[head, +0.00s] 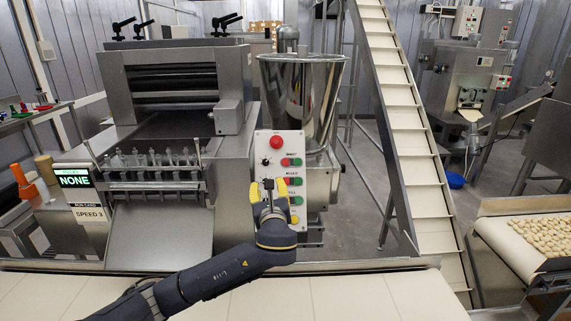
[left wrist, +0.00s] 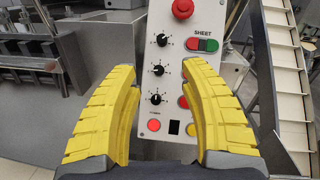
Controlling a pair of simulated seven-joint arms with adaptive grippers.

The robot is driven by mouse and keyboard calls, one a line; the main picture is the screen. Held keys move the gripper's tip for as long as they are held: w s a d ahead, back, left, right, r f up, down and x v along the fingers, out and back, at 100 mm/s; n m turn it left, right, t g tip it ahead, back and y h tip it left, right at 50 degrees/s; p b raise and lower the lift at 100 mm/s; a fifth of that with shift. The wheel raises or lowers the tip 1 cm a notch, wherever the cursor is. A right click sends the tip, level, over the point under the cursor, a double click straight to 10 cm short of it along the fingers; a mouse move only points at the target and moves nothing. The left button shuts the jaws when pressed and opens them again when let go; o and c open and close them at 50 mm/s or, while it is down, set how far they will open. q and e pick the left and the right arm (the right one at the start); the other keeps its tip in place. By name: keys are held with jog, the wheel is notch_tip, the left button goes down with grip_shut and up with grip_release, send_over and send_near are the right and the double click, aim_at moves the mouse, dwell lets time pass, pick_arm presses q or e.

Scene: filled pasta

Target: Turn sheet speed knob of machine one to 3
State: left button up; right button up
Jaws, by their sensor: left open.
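The grey control panel (head: 296,144) of the machine faces me. In the left wrist view it has three black knobs in a column: a top knob (left wrist: 162,40), a middle knob (left wrist: 158,71) and a bottom knob (left wrist: 155,99). The top knob is left of the "SHEET" label and its red and green buttons (left wrist: 203,45). The knobs' small markings are too blurred to read. My left gripper (head: 268,188) is open and empty, in front of the panel's lower part. Its yellow fingers (left wrist: 158,72) frame the lower knobs in the picture; contact is not visible. My right gripper is not in view.
A red stop button (left wrist: 183,8) tops the panel. A display (head: 73,179) reads "NONE", above a card (head: 89,213) reading "SPEED 3". A steel hopper (head: 301,95) stands behind the panel, and an inclined conveyor (head: 398,90) rises at its right. A pale belt (head: 350,297) runs in front.

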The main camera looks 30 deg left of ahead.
pick_arm(q)
send_near(265, 161)
jog(key=shift+m, duration=0.4)
jog(key=x, duration=0.9)
jog(key=shift+w+f, duration=0.1)
jog(key=shift+f, duration=0.05)
grip_shut()
dwell(0.4)
